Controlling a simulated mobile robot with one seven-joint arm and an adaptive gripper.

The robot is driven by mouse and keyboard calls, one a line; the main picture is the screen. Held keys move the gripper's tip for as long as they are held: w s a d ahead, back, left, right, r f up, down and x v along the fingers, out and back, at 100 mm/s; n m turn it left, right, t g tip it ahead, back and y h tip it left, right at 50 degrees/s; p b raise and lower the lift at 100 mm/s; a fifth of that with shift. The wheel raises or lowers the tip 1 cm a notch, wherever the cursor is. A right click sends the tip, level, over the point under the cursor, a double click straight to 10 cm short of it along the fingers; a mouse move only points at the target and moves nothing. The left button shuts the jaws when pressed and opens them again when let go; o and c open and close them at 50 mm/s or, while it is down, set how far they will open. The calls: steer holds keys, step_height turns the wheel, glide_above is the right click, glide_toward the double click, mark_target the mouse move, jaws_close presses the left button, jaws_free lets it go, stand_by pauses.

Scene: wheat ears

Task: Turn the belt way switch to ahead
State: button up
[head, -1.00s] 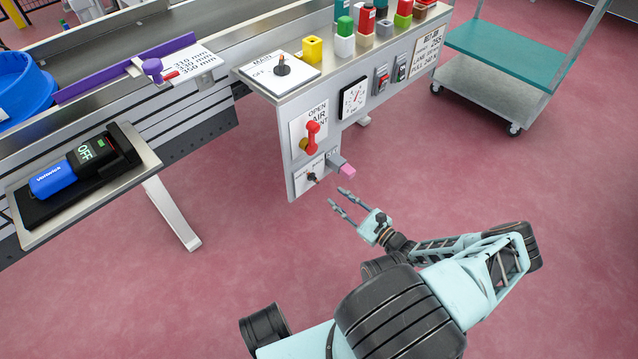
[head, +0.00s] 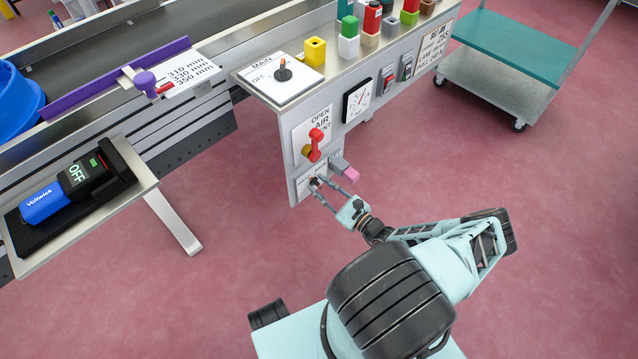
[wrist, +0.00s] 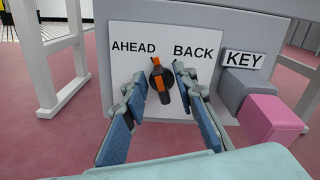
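The belt way switch (wrist: 161,82) is a black knob with an orange stripe on a white plate (wrist: 205,38) marked AHEAD on the left and BACK on the right. The stripe looks near upright, its upper end slightly left; I cannot tell which position it is set to. In the head view the plate (head: 303,187) is low on the panel's end, with my fingertips in front of it. My gripper (wrist: 158,84) is open, with one finger on each side of the knob. Gaps show beside the knob, and I see no clear contact.
A grey block with a pink end (wrist: 272,122) sticks out right of the plate, beside a KEY label (wrist: 243,59). Above is a red air handle (head: 316,142). A MAIN dial (head: 283,73) is on the top. The floor around my arm is clear.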

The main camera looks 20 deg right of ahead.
jaws_close()
steer(key=shift+n+p, duration=0.35)
steer(key=shift+n, duration=0.75)
jaws_free()
